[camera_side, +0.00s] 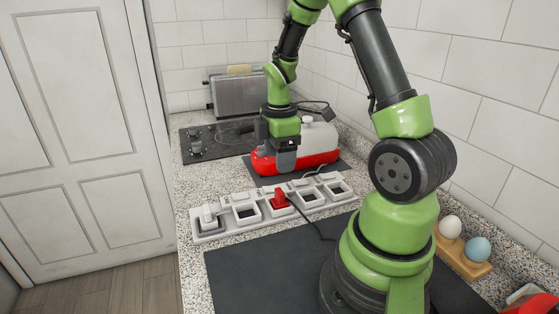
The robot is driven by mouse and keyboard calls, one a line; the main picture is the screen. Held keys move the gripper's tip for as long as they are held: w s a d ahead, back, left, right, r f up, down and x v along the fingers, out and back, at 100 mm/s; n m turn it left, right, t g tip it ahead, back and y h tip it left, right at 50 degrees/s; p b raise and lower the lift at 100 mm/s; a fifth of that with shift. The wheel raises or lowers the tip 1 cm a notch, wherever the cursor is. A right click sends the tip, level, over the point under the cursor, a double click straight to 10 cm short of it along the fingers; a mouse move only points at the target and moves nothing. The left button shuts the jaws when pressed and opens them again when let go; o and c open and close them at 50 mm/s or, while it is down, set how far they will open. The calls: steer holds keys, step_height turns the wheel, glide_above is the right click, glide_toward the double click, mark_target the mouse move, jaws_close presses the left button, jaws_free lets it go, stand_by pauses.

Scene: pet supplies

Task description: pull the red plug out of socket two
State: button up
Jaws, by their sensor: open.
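A red plug (279,198) sits in a middle socket of the white socket strip (224,226), with a dark cord running from it to the right. A white plug (208,214) is in the strip's left-end socket. Other sockets along the strip look dark and empty. My gripper (286,168) hangs pointing down behind and above the red plug, apart from it, in front of the red and white appliance. It is open and holds nothing; its fingers look small and partly merged in this view.
A red and white appliance (322,146) stands on a dark mat close behind my gripper. A toaster (238,94) and a black hob (205,145) are at the back. Two eggs (450,227) sit in a wooden holder (466,262) at right.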

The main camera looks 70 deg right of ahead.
mark_target(280, 191)
step_height(280, 191, down, 10)
steer(key=shift+r, duration=0.1)
stand_by(0.4)
steer(key=c, duration=1)
steer(key=shift+r, duration=2.3)
